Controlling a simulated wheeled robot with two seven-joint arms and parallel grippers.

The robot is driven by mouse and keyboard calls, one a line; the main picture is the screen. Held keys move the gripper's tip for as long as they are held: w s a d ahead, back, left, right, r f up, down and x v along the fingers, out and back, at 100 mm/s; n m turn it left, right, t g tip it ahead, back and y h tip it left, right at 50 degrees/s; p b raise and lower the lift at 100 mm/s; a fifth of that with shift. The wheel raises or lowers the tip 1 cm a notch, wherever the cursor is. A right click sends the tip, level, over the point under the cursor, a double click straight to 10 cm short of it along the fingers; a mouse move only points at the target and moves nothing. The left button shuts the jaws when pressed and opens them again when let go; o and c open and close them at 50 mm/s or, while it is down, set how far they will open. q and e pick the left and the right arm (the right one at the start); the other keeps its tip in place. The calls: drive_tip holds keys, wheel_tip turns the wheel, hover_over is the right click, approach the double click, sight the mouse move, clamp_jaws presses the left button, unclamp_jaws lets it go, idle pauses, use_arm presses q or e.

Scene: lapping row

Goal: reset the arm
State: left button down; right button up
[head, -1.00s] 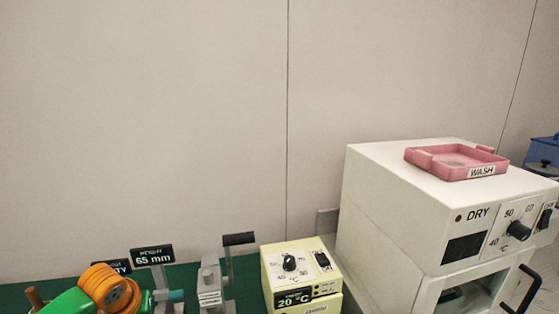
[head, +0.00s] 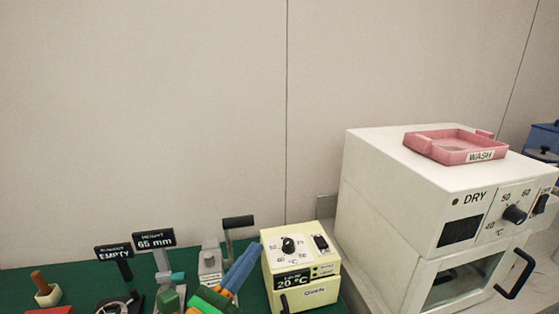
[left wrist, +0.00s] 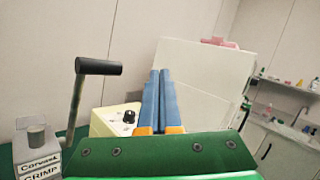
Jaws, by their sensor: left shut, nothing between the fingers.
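My left gripper (head: 239,270) shows at the bottom of the head view, with blue fingers on a green and orange body. In the left wrist view its two blue fingers (left wrist: 155,95) lie side by side, shut with nothing between them. In the head view it is just left of the cream heater box (head: 300,262), which reads 20 °C. I cannot tell whether it touches the box. My right gripper is not in view.
A grey crimp press (head: 210,262) with a black-handled lever stands behind my gripper. The large white DRY oven (head: 400,220) stands at right, with a pink WASH tray (head: 455,147) on top. EMPTY (head: 113,252) and 65 mm (head: 154,240) signs stand at left.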

use_arm(q)
drive_tip(key=s+a+f+n+g+y, duration=0.3)
drive_tip(key=a+f+n+y, duration=0.45)
drive_tip(key=n, duration=0.65)
drive_tip(key=s+a+f+n+g+y, duration=0.35)
drive_tip(key=a+f+n+y, duration=0.25)
drive_tip(key=f+n, duration=0.5)
drive_tip(key=s+d+f+n+g+h, duration=0.1)
drive_tip(key=s+f+n+g, duration=0.4)
drive_tip(key=s, duration=0.4)
drive_tip(key=s+d+f+n+g+h, duration=0.1)
drive_tip(key=s+f+n+g, duration=0.25)
drive_tip(key=s+n, duration=0.35)
drive_tip(key=s+f+m+g, duration=0.1)
drive_tip(key=s+f, duration=0.2)
drive_tip(key=f, duration=1.3)
drive_tip(key=s+a+f+g, duration=0.1)
drive_tip(key=s+a+f, duration=0.1)
drive_tip(key=s+f, duration=0.8)
drive_tip(key=shift+s+f, duration=0.3)
drive_tip(key=shift+s, duration=0.85)
